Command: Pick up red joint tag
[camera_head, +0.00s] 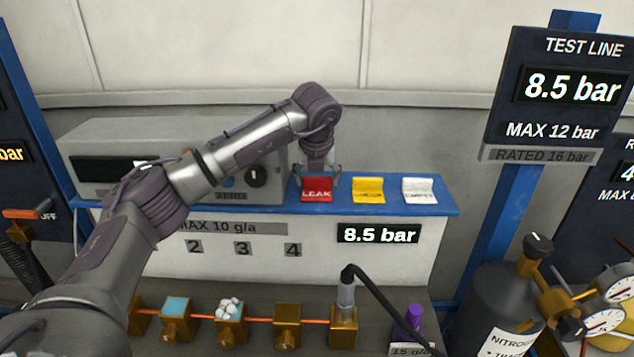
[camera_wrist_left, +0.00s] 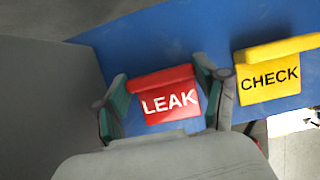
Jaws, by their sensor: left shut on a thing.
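The red joint tag (camera_head: 317,194), marked LEAK, is on the blue shelf (camera_head: 388,209) beside a yellow tag. In the left wrist view the red tag (camera_wrist_left: 168,97) sits between the green-padded fingers of my left gripper (camera_wrist_left: 163,93). In the head view my left gripper (camera_head: 317,170) comes down from above and is shut on the tag's upper part. The tag appears at shelf level; I cannot tell whether it still touches the shelf. My right gripper is not in view.
The yellow CHECK tag (camera_head: 368,190) and a white tag (camera_head: 419,191) lie to the right on the shelf. A grey instrument box (camera_head: 120,140) stands to the left. Brass fittings (camera_head: 287,326), a black hose (camera_head: 372,300) and a dark nitrogen cylinder (camera_head: 490,305) are lower down.

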